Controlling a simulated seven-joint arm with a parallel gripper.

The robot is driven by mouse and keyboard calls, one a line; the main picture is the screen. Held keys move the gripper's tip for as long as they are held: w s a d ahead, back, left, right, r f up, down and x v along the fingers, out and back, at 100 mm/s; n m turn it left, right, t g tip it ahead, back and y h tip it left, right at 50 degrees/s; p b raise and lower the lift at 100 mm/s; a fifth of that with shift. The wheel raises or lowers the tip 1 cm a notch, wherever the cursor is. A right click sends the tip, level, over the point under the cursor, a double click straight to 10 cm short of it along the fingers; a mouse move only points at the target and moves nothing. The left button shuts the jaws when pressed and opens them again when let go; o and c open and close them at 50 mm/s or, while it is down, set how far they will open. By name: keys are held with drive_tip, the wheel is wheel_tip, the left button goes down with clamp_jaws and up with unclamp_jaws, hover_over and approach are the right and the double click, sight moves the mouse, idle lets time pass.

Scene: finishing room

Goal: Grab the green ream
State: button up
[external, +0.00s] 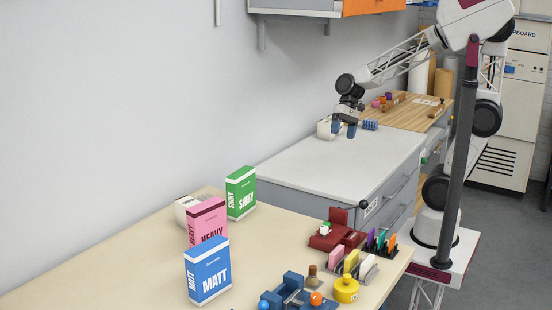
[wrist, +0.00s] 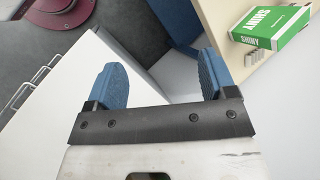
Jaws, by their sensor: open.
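The green ream (external: 240,192), labelled SHINY, stands upright at the back of the beige table in the external view. It also shows at the upper right of the wrist view (wrist: 272,28). My gripper (external: 344,130) is open and empty, with blue fingertips, above the far grey-white counter and well apart from the ream. In the wrist view my gripper (wrist: 162,85) has its two blue fingers spread wide with nothing between them.
A pink HEAVY ream (external: 207,222) and a blue MATT ream (external: 207,270) stand in front of the green one. A red device (external: 337,235), card holder (external: 379,243) and yellow pot (external: 346,289) occupy the table's right side. The grey-white counter (external: 335,165) is largely clear.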

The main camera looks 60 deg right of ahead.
drive_tip(key=w+a+f+m+y, duration=0.6)
drive_tip(key=w+a, duration=0.6)
drive_tip(key=w+a+f+m+y, duration=0.6)
drive_tip(key=w+a+m, duration=0.1)
drive_tip(key=w+a, duration=0.5)
drive_tip(key=shift+a, duration=0.1)
drive_tip(key=shift+s+a, duration=0.1)
drive_tip(key=shift+a, duration=1.15)
drive_tip(key=shift+a, duration=0.1)
drive_tip(key=shift+s+a+f, duration=0.1)
drive_tip(key=shift+s+a, duration=0.05)
drive_tip(key=shift+a, duration=2.35)
clamp_jaws()
